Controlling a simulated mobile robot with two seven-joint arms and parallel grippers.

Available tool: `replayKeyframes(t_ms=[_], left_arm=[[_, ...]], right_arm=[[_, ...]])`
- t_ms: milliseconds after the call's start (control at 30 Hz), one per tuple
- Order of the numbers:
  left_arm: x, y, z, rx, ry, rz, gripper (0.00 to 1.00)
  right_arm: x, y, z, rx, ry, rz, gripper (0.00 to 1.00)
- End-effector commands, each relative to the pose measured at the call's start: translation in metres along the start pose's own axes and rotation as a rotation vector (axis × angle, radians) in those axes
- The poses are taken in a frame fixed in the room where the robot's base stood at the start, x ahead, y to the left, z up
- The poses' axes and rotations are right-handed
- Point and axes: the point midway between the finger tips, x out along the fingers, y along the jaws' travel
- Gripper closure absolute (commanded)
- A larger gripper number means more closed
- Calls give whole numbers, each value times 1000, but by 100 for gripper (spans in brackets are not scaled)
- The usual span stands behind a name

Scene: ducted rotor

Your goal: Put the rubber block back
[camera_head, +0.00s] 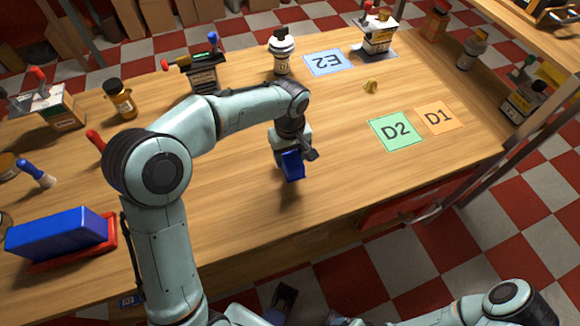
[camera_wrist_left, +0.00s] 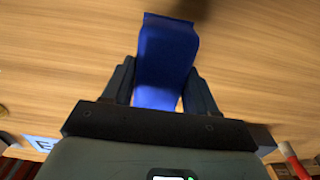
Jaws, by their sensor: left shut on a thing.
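My left gripper (camera_head: 289,158) is shut on a blue block (camera_head: 292,166), held above the wooden bench, with a shadow below it. In the left wrist view the blue block (camera_wrist_left: 165,58) stands out between the two dark fingers of the gripper (camera_wrist_left: 160,85). Its inner end is hidden between the fingers. I take this blue block to be the rubber block. A dark part (camera_head: 284,299) at the bottom edge of the head view may be my right gripper; its fingers cannot be made out.
A larger blue block (camera_head: 60,234) sits in a red tray (camera_head: 75,258) at the left. Mats E2 (camera_head: 328,62), green D2 (camera_head: 397,131) and orange D1 (camera_head: 438,117) lie flat and empty. A small yellow piece (camera_head: 370,87) lies nearby. Bottles and tools line the bench's back.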

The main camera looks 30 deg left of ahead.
Motion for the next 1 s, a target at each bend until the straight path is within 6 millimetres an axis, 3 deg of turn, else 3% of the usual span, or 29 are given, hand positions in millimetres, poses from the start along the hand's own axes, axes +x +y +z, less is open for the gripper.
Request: replayKeyframes(t_ms=[333, 800, 833, 867, 900, 1000], left_arm=[[53, 0, 1, 1, -2, -1, 71], [61, 0, 0, 1, 0, 1, 71], [60, 0, 0, 0, -1, 0, 33], [60, 0, 0, 0, 0, 1, 23], [60, 0, 0, 0, 0, 1, 17], [60, 0, 0, 0, -1, 0, 17]], right_arm=[[5, 1, -3, -1, 8, -2, 13], [8, 1, -4, -1, 13, -3, 13], [7, 1, -4, -1, 13, -3, 13], [7, 1, -4, -1, 13, -3, 13], [7, 1, -4, -1, 13, -3, 13], [7, 1, -4, -1, 13, -3, 13]])
